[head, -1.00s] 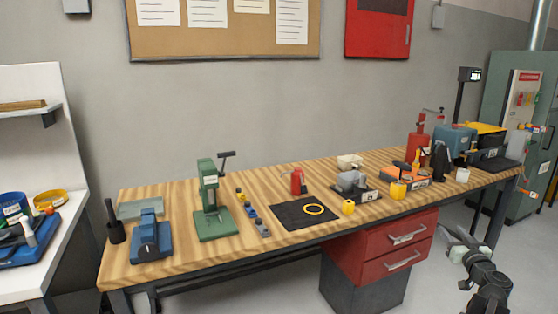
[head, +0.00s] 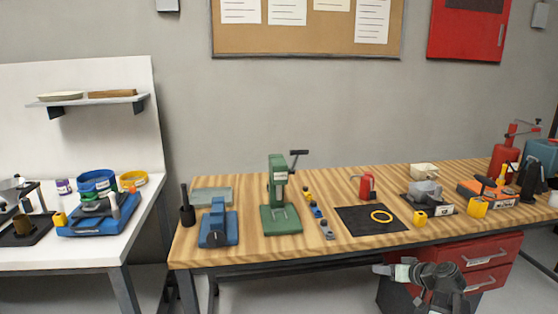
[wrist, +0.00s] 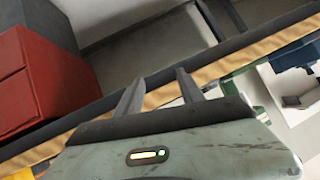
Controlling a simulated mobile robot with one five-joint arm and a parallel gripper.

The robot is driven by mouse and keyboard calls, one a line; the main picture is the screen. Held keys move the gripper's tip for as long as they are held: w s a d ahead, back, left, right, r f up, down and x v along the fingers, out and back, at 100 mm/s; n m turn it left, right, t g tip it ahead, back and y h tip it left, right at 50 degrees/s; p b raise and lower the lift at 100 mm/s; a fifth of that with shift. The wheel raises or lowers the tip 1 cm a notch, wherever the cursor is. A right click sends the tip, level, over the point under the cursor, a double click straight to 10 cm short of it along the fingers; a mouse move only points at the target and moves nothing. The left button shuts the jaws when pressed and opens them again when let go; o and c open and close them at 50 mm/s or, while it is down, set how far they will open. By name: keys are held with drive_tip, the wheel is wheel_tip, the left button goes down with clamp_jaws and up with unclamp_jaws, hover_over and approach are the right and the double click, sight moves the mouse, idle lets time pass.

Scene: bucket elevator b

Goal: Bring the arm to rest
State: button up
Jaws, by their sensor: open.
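My gripper (head: 386,270) shows at the lower right of the head view, in front of the workbench's front edge and below its top, near the red drawers. It points left. In the wrist view my gripper (wrist: 158,92) has its two fingers apart with nothing between them. Past the fingers, the bench's wooden edge runs diagonally, and I see floor beyond. My arm (head: 440,285) is bent beside the drawers and is partly cut off by the frame's bottom edge.
The wooden workbench (head: 345,222) carries a green press (head: 280,205), a blue device (head: 218,225) and a black mat (head: 360,226) with a yellow ring. Red drawers (head: 490,255) hang under it, close to my arm. A white table (head: 75,258) stands at the left.

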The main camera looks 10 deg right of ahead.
drive_tip(key=s+a+f+n+g+y, duration=0.1)
drive_tip(key=a+f+g, duration=0.25)
drive_tip(key=a, duration=0.55)
drive_tip(key=a+f+g, duration=0.2)
drive_tip(key=a+f, duration=0.2)
drive_tip(key=a, duration=0.6)
drive_tip(key=s+a+f+g+h, duration=0.35)
drive_tip(key=s+a+g, duration=0.25)
drive_tip(key=s+a, duration=0.5)
wheel_tip(320, 180, up, 14)
drive_tip(key=w+a+p, duration=0.1)
drive_tip(key=w+p, duration=0.1)
drive_tip(key=p, duration=1.2)
drive_tip(key=shift+w+a+r, duration=0.15)
drive_tip(key=shift+r, duration=0.05)
drive_tip(key=shift+t+h, duration=0.25)
